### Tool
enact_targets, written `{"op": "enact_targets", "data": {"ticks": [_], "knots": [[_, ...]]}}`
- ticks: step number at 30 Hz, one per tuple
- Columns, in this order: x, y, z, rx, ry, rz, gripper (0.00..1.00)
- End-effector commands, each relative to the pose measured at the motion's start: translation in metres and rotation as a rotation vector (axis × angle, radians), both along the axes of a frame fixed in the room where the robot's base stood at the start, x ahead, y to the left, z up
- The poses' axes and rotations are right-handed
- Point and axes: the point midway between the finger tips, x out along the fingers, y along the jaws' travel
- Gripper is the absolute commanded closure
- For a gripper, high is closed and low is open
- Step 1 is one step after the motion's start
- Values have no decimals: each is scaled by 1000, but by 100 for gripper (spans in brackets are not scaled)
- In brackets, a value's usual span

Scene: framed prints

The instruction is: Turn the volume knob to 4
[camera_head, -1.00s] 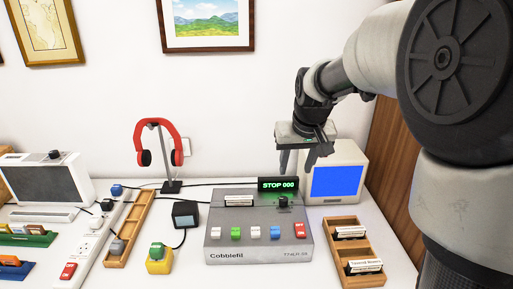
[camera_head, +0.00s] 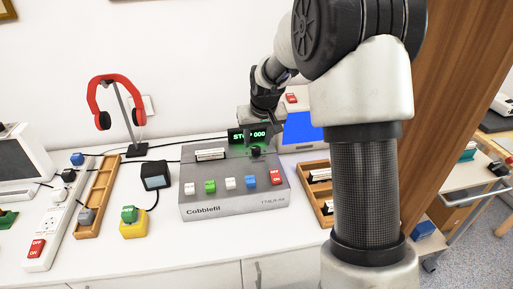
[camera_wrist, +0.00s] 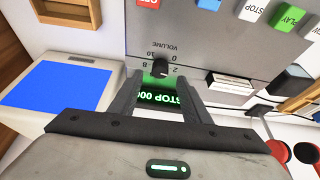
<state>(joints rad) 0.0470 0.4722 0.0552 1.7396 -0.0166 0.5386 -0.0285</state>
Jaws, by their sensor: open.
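The black volume knob (camera_head: 256,152) is at the back right of the grey Cobblefil deck (camera_head: 225,203). In the wrist view the knob (camera_wrist: 160,67) stands on the deck's face beside the printed word VOLUME and scale numbers, seen upside down. Its pointer is too small to read. My gripper (camera_wrist: 160,78) is open, with one finger on each side of the knob's near end; I cannot tell whether they touch it. In the head view my gripper (camera_head: 264,130) is just above and behind the knob. The green display (camera_head: 249,135) reads STOP 000, partly hidden by my gripper.
Coloured buttons (camera_head: 231,183) line the deck's front. A blue-screened monitor (camera_head: 302,130) stands behind right, and a wooden tray (camera_head: 314,190) with cassettes lies to the right. A small black box (camera_head: 155,177), red headphones (camera_head: 106,100) and a power strip (camera_head: 55,222) are left.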

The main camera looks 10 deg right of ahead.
Motion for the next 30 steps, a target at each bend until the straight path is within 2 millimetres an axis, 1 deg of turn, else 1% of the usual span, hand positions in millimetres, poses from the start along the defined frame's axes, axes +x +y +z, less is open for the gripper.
{"op": "enact_targets", "data": {"ticks": [1,3,7,12,19,26,27,30], "knots": [[4,0,-11,0,1,0,57],[7,0,-20,0,2,0,57],[13,0,-32,0,0,0,57],[16,0,-37,-1,-2,1,57],[16,0,-37,0,-1,1,57],[16,1,-37,0,-1,1,96],[16,1,-37,0,-1,1,98],[16,1,-37,-1,-1,-1,98]]}}
